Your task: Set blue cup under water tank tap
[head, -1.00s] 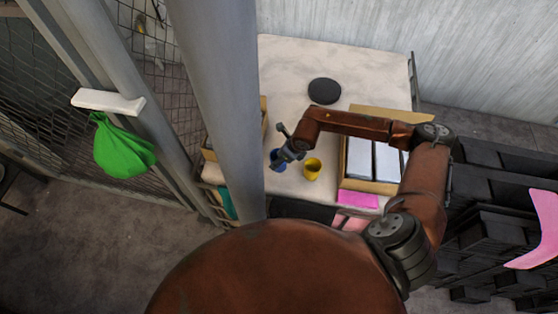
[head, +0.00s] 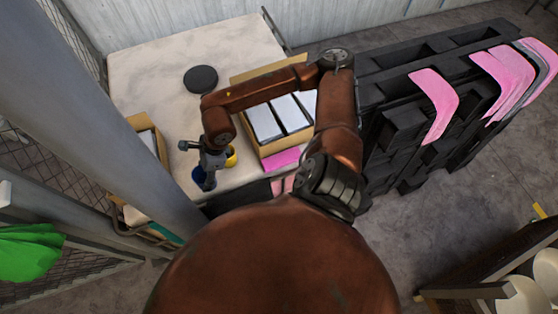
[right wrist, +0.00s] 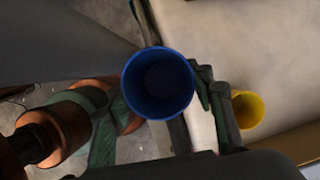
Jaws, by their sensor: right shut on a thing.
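The blue cup (head: 199,177) is in my right gripper (head: 207,172), near the table's front edge in the head view. In the right wrist view the blue cup (right wrist: 158,84) is seen from above, with its round rim and dark inside showing. The gripper's dark finger links lie against its right side. The gripper is shut on the cup. Floor shows around the cup's left side in that view. I cannot make out a water tank or tap in these frames. My left gripper is not in view.
A yellow cup (head: 231,157) stands on the pale table (head: 150,62) beside the gripper. A black disc (head: 201,79) lies farther back. An open box (head: 285,151) holds white packs. Black racks (head: 400,125) with pink pieces stand right. A grey post (head: 105,120) rises left of the gripper.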

